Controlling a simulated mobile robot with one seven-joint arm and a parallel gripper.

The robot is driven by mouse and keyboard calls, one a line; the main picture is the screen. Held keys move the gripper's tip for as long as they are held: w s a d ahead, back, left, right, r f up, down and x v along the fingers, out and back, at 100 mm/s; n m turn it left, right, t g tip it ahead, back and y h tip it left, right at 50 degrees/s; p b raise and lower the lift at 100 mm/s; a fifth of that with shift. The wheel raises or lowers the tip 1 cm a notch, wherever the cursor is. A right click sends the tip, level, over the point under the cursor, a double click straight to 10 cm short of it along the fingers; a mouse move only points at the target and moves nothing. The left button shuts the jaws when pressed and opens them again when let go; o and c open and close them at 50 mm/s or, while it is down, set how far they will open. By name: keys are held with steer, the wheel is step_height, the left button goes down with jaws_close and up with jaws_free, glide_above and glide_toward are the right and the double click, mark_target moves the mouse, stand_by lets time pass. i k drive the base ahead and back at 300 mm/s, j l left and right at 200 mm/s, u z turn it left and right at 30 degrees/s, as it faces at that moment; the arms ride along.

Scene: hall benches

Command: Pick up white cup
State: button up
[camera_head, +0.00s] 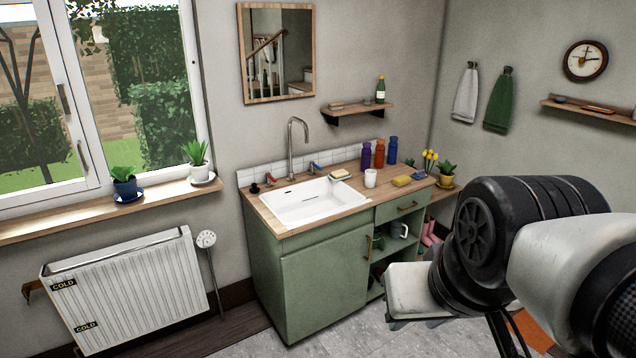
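The white cup (370,178) stands upright on the wooden counter (352,206), just right of the sink. My arm reaches in from the right edge, in front of the cabinet and below the cup in the picture. My gripper (412,310) is the pale block at the arm's end, well apart from the cup. Its fingertips do not show clearly, so its opening cannot be made out. Nothing covers the cup.
A white sink (308,200) with a tall faucet (292,145) lies left of the cup. Purple (366,158), red (379,154) and blue (391,150) bottles stand behind it. A yellow sponge (401,181) lies to its right. A green cabinet (325,280) supports the counter.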

mark_target(370, 179)
steer(key=i+l, duration=0.3)
steer(key=i, duration=0.3)
steer(key=i+l+u, duration=0.1)
steer(key=i+l, duration=0.15)
steer(key=i, duration=0.3)
steer(key=i+l, duration=0.35)
steer(key=i, duration=0.2)
steer(key=i+l+u, duration=0.1)
steer(key=i+l, duration=0.25)
steer(key=i, duration=0.25)
steer(key=i+l, duration=0.35)
steer(key=i, duration=0.2)
